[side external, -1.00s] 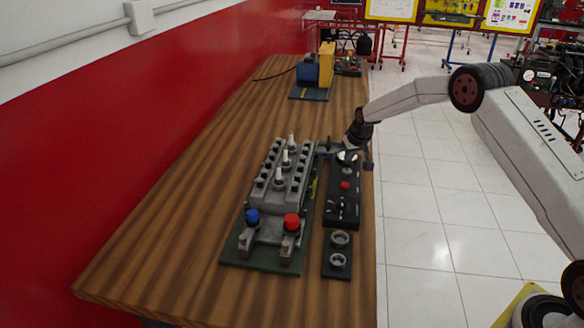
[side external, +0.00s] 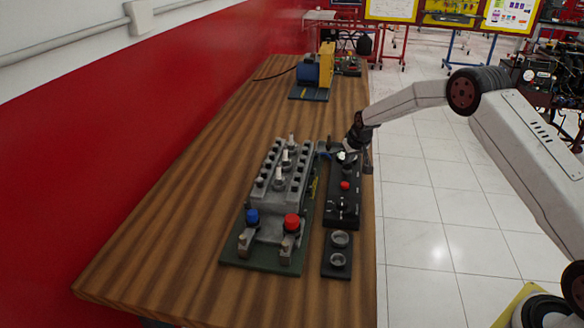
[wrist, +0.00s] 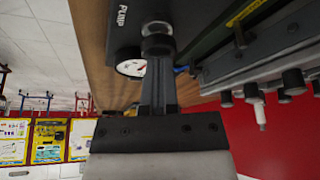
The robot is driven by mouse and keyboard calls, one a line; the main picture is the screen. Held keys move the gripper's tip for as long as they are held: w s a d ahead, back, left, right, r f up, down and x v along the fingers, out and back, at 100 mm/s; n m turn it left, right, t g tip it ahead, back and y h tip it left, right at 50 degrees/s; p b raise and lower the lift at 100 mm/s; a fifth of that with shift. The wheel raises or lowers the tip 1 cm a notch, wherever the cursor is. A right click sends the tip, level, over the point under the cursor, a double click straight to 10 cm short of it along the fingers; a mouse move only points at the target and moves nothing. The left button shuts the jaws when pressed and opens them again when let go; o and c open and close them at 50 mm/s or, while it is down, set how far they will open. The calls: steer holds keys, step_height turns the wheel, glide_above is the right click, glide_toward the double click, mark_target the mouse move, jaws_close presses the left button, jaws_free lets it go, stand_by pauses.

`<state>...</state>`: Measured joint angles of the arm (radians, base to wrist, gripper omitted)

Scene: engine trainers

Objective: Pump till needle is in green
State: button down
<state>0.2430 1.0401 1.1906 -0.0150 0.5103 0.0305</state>
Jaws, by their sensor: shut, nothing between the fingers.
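The black control panel (side external: 343,212) lies on the wooden bench, right of the grey engine block. My gripper (side external: 345,152) is at the panel's far end. In the wrist view, my gripper's fingers (wrist: 159,62) are shut and empty, with their tips at the round dark pump knob (wrist: 158,42). I cannot tell whether they touch it. The white gauge (wrist: 130,68) with a red mark is just left of the fingers, partly hidden. Its needle position and any green zone are too small to read.
The grey engine block (side external: 285,180) stands beside the panel, with a blue cap (side external: 252,216) and a red cap (side external: 291,222). A red button (side external: 345,185) is on the panel. A blue and yellow machine (side external: 318,72) stands farther back. The bench's left side is clear.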

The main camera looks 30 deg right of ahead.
steer(key=shift+r, duration=1.4)
steer(key=shift+f, duration=0.1)
steer(key=shift+f, duration=1.65)
steer(key=shift+r, duration=1.75)
steer(key=shift+f, duration=0.2)
